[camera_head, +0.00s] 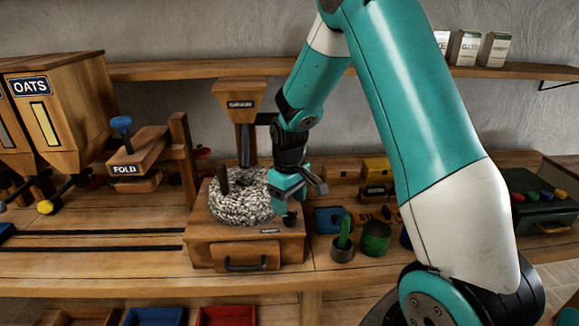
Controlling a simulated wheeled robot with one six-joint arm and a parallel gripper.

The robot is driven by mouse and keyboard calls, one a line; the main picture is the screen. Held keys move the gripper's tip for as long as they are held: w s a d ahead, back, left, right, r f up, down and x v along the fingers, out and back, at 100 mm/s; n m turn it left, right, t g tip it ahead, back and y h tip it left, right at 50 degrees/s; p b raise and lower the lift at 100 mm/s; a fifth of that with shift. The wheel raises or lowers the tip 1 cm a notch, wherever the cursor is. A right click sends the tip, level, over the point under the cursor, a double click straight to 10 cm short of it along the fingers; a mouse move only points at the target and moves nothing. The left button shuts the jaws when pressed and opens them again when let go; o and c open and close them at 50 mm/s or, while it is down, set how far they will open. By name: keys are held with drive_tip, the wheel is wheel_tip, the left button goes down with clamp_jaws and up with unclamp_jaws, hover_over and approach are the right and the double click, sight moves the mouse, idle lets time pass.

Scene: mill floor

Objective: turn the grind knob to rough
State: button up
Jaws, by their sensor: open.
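The mill (205,243) is a wooden box with a speckled grey stone (243,212) on top, a dark upright handle (224,181) on the stone and a drawer at the front. A small dark knob (290,218) sits at the right of its front, beside a small label (270,231) too small to read. I cannot tell the knob's setting. My gripper (304,190) is open and empty, just above the knob and close to the stone's right side. It looks apart from the knob, but the gap is hard to judge.
A dark hopper spout (243,145) stands behind the stone. Right of the mill are a small pot with a green thing (343,240), a green cup (375,238) and a blue block (329,219). The FOLD station (138,153) and OATS bin (60,110) stand left.

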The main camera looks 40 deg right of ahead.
sight(289, 216)
wheel_tip(289, 216, up, 13)
drive_tip(key=b, duration=0.1)
idle(0.6)
